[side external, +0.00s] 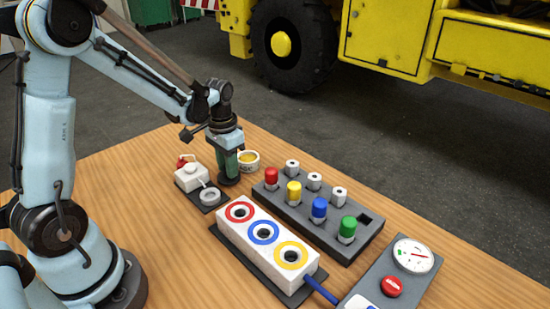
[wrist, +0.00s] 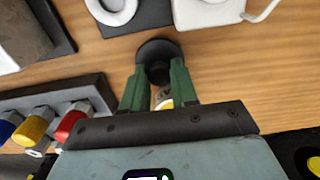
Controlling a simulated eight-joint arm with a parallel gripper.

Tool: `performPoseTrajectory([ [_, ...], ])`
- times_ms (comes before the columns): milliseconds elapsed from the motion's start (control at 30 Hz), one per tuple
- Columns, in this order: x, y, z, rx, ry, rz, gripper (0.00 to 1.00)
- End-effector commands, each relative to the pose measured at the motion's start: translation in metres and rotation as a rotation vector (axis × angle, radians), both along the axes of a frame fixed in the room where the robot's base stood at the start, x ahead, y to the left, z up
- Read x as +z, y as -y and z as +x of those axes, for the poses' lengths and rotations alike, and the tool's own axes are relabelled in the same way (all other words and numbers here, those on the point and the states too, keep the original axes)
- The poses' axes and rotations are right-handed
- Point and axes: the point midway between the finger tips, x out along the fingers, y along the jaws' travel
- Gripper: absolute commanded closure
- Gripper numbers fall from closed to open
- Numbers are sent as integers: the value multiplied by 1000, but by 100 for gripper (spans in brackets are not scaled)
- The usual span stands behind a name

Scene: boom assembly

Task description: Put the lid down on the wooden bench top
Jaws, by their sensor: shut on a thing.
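My gripper (side external: 229,172) points down over the wooden bench top (side external: 140,150), near its back edge. Its green fingers are shut on a dark round lid (side external: 230,181). In the wrist view the lid (wrist: 158,52) shows as a dark disc at the fingertips (wrist: 157,78). The lid is at or very close to the bench top; I cannot tell whether it touches. An open white tin (side external: 248,161) with yellow contents stands just right of the fingers in the side view. Part of it shows between the fingers in the wrist view (wrist: 164,98).
A white pump-like unit (side external: 191,177) and a ring on a dark plate (side external: 208,196) stand left of my gripper. A grey rack (side external: 310,216) with coloured caps is to the right. A white block (side external: 265,233) with coloured rings lies in front. Bare wood shows around the lid.

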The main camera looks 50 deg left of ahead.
Motion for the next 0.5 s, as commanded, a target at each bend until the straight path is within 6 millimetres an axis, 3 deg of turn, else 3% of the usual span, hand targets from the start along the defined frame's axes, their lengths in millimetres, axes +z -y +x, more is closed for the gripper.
performPoseTrajectory([
  [233,-4,0,0,0,0,0,96],
  [267,-4,0,0,0,0,0,70],
  [433,-4,0,0,0,0,0,44],
  [500,-4,0,0,0,0,0,42],
])
